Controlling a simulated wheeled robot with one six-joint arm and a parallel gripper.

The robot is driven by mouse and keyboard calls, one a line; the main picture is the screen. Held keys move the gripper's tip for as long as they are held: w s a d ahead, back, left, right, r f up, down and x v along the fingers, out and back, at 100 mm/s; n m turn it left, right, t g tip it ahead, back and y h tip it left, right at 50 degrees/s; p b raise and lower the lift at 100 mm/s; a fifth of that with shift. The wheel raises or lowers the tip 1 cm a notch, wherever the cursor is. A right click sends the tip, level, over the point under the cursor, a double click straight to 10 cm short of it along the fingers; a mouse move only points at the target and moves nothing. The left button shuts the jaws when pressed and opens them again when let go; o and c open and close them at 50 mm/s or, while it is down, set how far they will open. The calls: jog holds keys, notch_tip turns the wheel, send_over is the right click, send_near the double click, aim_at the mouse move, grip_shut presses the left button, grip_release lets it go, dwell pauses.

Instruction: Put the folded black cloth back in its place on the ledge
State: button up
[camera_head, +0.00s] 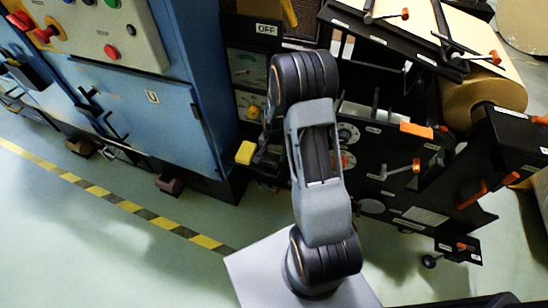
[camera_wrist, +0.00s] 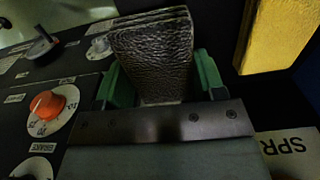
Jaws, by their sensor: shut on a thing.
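The folded black cloth (camera_wrist: 152,48), dark and textured with layered folds at its top edge, is between the green fingers of my gripper (camera_wrist: 163,82) in the wrist view. My gripper is shut on it. In the head view my arm covers most of the gripper and I cannot make out the cloth. The ledge (camera_head: 262,176) appears as a dark shelf low on the machine front, beside the blue cabinet. I cannot tell whether the cloth touches it.
A yellow block (camera_head: 246,152) sits close to the gripper; it also shows in the wrist view (camera_wrist: 278,35). An orange knob (camera_wrist: 48,104) is on the dark panel at left. The blue cabinet (camera_head: 150,110) stands left, the kraft roll (camera_head: 483,97) right. Floor in front is clear.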

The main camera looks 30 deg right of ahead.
notch_tip(320, 180, down, 2)
jog(key=shift+f, duration=0.1)
jog(key=o, duration=0.9)
jog(key=shift+c, duration=0.2)
